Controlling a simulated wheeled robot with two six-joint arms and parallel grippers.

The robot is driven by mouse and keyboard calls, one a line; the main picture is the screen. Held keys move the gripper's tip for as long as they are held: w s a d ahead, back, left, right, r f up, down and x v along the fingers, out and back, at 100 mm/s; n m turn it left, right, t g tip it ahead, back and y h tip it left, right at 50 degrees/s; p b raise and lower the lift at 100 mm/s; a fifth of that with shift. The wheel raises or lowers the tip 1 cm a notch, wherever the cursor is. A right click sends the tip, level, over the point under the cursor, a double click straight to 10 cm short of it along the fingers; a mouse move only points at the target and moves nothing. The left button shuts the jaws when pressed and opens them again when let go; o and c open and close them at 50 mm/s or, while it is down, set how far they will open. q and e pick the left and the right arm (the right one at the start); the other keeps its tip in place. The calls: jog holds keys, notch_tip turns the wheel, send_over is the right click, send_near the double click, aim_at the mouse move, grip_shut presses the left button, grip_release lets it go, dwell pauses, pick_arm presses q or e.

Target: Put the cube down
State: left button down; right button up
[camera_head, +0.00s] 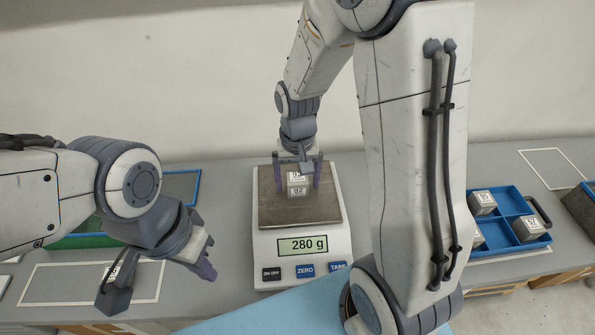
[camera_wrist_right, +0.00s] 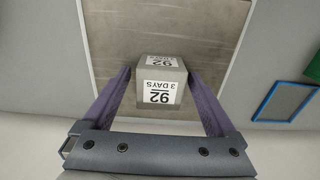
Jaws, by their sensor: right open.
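The grey concrete cube (camera_head: 297,184), labelled 92, rests on the metal plate of the white scale (camera_head: 265,245). The scale's display reads 280 g. My right gripper (camera_head: 297,183) reaches down over the plate, its two purple fingers standing on either side of the cube. In the right wrist view the cube (camera_wrist_right: 161,82) sits between the spread fingers, with gaps on both sides; its label reads 92, 3 DAYS.
A blue tray (camera_head: 511,201) with several similar cubes stands at the right, partly behind my right arm. White outlined rectangles (camera_head: 553,168) mark the grey table. A light blue surface lies in front.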

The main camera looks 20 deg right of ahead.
aim_at(297, 177)
notch_tip(297, 177, up, 12)
jog(key=f, duration=0.1)
jog(key=s+a+n, duration=0.5)
jog(key=s+a, duration=0.1)
jog(key=s, duration=0.3)
jog(key=s+a+n+y, duration=0.1)
jog(key=s+a+n, duration=0.4)
jog(key=s, duration=0.4)
jog(key=shift+a+f+n, duration=0.3)
jog(key=shift+a+f, duration=0.15)
jog(key=shift+a, duration=0.3)
dwell(0.7)
